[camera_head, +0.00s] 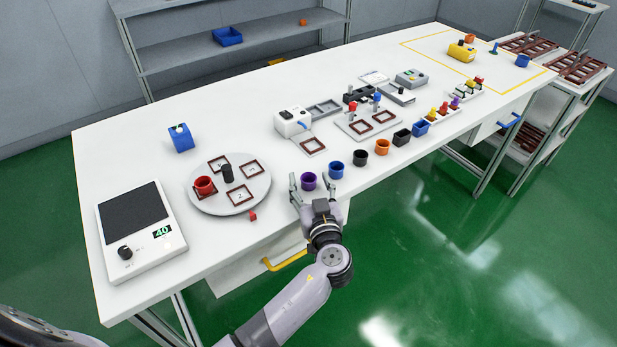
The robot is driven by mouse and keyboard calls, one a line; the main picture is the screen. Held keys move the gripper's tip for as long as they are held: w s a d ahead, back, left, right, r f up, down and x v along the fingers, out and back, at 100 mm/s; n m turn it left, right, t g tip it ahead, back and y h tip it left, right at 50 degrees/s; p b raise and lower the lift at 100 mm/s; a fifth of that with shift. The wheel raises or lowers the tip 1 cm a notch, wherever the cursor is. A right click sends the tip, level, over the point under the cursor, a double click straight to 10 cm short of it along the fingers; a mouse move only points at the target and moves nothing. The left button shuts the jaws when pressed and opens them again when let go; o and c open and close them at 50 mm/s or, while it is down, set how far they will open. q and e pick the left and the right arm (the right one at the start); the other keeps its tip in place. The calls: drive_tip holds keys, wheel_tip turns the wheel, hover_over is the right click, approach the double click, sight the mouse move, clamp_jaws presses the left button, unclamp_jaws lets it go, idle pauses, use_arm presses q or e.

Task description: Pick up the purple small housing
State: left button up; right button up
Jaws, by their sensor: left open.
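The purple small housing (308,181) is a round, open cup standing upright near the front edge of the white table. It is the leftmost in a row of cups. My left gripper (312,188) is open, with its fingers spread around the near side of the purple housing. One finger is to the left of it and the other to the right, close to the blue cup (336,170). I cannot tell whether either finger touches the housing. My right gripper is not in view.
Black (360,157) and orange (382,147) cups continue the row to the right. A round turntable (205,203) with small frames and a red cup lies to the left. A hotplate-like device (160,260) reading 40 stands at the left end.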

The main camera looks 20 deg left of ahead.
use_arm(q)
drive_tip(key=shift+w+a, duration=0.15)
drive_tip(key=shift+w, duration=0.25)
drive_tip(key=shift+s, duration=0.1)
drive_tip(key=c, duration=0.9)
